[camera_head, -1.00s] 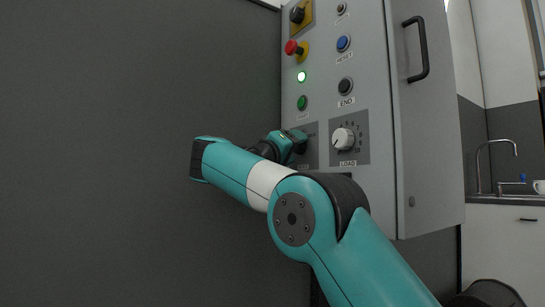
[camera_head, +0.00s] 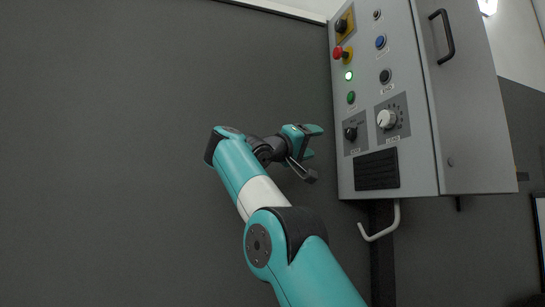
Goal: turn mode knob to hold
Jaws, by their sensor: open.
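The mode knob (camera_head: 351,133) is a black knob on a dark grey plate at the lower left of the control panel's front. Its pointer direction and the plate's lettering are too small to read. My gripper (camera_head: 318,152) is open and empty. It stands to the left of the knob in the picture, apart from it, with clear space between its fingers and the panel's edge. The whole knob shows, with nothing in front of it.
The grey cabinet (camera_head: 466,130) carries a white load knob (camera_head: 386,119), a red emergency button (camera_head: 340,53), and several other buttons. A black vent (camera_head: 376,170) sits below the knobs, and a pale hook (camera_head: 380,232) hangs underneath. Left of the cabinet is bare dark wall.

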